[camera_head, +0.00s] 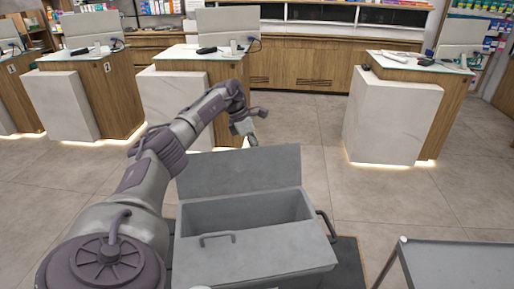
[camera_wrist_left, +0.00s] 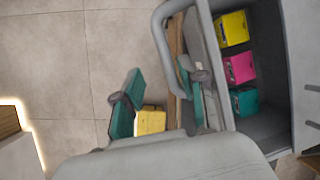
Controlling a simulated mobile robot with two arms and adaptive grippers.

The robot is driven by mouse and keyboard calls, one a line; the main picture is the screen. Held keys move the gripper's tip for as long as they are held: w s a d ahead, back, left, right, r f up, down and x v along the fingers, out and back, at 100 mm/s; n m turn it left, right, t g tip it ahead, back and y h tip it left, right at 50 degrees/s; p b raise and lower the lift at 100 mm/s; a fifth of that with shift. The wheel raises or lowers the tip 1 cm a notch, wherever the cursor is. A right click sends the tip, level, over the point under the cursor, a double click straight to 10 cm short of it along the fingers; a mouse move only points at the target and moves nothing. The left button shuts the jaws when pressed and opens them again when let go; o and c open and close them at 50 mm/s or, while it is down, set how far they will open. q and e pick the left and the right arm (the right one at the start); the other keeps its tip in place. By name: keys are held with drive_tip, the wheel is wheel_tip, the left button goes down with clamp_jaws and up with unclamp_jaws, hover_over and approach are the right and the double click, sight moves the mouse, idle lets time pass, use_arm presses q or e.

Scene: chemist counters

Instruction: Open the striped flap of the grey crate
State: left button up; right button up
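The grey crate (camera_head: 270,252) stands in front of me in the head view. One grey flap (camera_head: 240,171) stands raised at its far side; no stripes show on this face. The near panel (camera_head: 255,260) lies flat, with a handle (camera_head: 217,239). Between them the crate is open. My left gripper (camera_head: 250,136) is just above and beyond the raised flap's top edge. In the left wrist view the gripper (camera_wrist_left: 158,100) has its teal-padded fingers apart. A brown and grey strip runs beside the right finger, perhaps the flap's edge; I cannot tell if they touch.
Inside the crate lie a yellow box (camera_wrist_left: 232,28), a pink box (camera_wrist_left: 239,68) and a teal box (camera_wrist_left: 244,101). A grey cart (camera_head: 455,264) stands at the near right. Counters (camera_head: 395,112) stand beyond, with clear floor (camera_head: 400,205) before them.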

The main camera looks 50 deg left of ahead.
use_arm(q)
drive_tip(key=shift+s+a, duration=0.15)
drive_tip(key=shift+a, duration=0.15)
drive_tip(key=v, duration=1.2)
drive_tip(key=shift+d, duration=0.25)
